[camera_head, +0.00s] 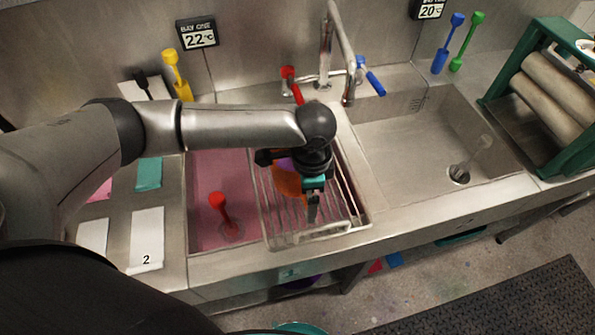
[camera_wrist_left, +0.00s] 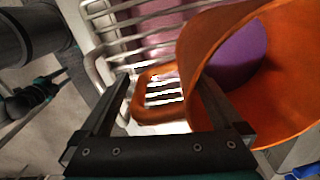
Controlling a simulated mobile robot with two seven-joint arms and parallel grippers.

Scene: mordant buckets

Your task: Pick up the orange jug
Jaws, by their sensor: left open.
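The orange jug (camera_head: 287,182) stands at the wire rack in the sink, partly hidden behind my left gripper in the head view. In the left wrist view the jug (camera_wrist_left: 285,110) fills the right side, with its open mouth toward the camera and something purple (camera_wrist_left: 235,55) showing inside. Its loop handle (camera_wrist_left: 143,108) lies between the two fingers of my left gripper (camera_wrist_left: 160,88). The fingers are apart, one on each side of the handle, and the right one overlaps the jug's wall. Contact cannot be told. The gripper (camera_head: 313,205) points down in the head view. My right gripper is not in view.
The wire rack (camera_head: 345,190) spans part of the left basin, which holds pink liquid and a red plunger-like tool (camera_head: 222,210). The faucet (camera_head: 325,50) rises behind the rack. The right basin (camera_head: 420,150) is mostly clear. A green-framed roller device (camera_head: 550,90) stands far right.

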